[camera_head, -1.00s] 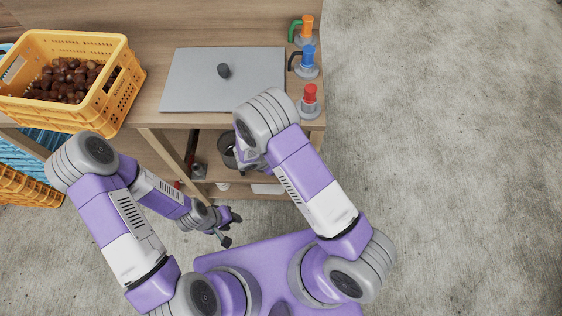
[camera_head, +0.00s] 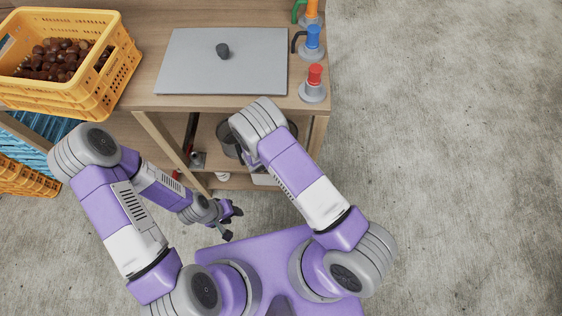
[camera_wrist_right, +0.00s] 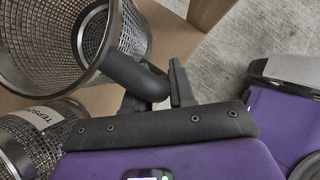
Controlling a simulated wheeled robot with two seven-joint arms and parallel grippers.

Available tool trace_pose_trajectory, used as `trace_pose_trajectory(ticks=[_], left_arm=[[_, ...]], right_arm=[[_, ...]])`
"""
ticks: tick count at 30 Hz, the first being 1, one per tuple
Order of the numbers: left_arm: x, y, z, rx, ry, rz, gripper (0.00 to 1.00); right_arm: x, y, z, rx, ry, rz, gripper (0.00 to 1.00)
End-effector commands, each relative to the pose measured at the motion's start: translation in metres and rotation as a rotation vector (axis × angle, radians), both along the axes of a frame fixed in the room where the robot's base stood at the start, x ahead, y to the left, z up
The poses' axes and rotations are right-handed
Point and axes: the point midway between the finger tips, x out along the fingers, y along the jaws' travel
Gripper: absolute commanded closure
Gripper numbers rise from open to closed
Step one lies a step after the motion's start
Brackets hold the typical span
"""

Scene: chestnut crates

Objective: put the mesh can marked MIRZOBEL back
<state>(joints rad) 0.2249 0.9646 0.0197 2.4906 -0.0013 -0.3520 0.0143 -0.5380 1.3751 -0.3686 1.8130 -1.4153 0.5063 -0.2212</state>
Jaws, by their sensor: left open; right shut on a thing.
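My right gripper (camera_wrist_right: 160,90) is shut on the dark handle of a mesh can (camera_wrist_right: 118,38) in the right wrist view. The can is open-mouthed and tilted in that picture, and no label shows on it. In the head view a dark mesh can (camera_head: 228,137) shows at the shelf beneath the bench top, partly behind my right arm, which hides the right gripper. A second mesh can (camera_wrist_right: 40,145) lies at lower left in the wrist view, with a partly hidden white label starting "TEPSO". My left gripper (camera_head: 232,222) is open and empty in front of the bench. The name MIRZOBEL is not readable anywhere.
The wooden bench (camera_head: 150,92) carries a grey plate (camera_head: 190,70) with a dark knob, and orange, blue (camera_head: 313,38) and red (camera_head: 315,76) handled items along its right edge. A yellow crate (camera_head: 95,92) of chestnuts stands left. Open concrete floor lies right.

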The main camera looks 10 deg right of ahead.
Motion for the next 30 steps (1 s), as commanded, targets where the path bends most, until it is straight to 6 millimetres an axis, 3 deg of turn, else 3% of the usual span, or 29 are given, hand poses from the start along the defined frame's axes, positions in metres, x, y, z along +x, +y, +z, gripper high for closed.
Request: trace_pose_trajectory(ticks=[7, 8, 12, 22, 30], left_arm=[[0.000, 0.000, 0.001, 0.000, 0.000, 0.000, 0.57], [0.000, 0.000, 0.001, 0.000, 0.000, 0.000, 0.57], [0.000, 0.000, 0.001, 0.000, 0.000, 0.000, 0.57], [0.000, 0.000, 0.001, 0.000, 0.000, 0.000, 0.57], [0.000, 0.000, 0.021, 0.000, 0.000, 0.000, 0.57]], right_arm=[[0.000, 0.000, -0.001, 0.000, 0.000, 0.000, 1.00], [0.000, 0.000, -0.001, 0.001, 0.000, 0.000, 0.71], [0.000, 0.000, -0.001, 0.001, 0.000, -0.001, 0.50], [0.000, 0.000, 0.003, 0.002, -0.001, 0.000, 0.50], [-0.010, 0.022, 0.046, 0.003, -0.003, 0.001, 0.50]])
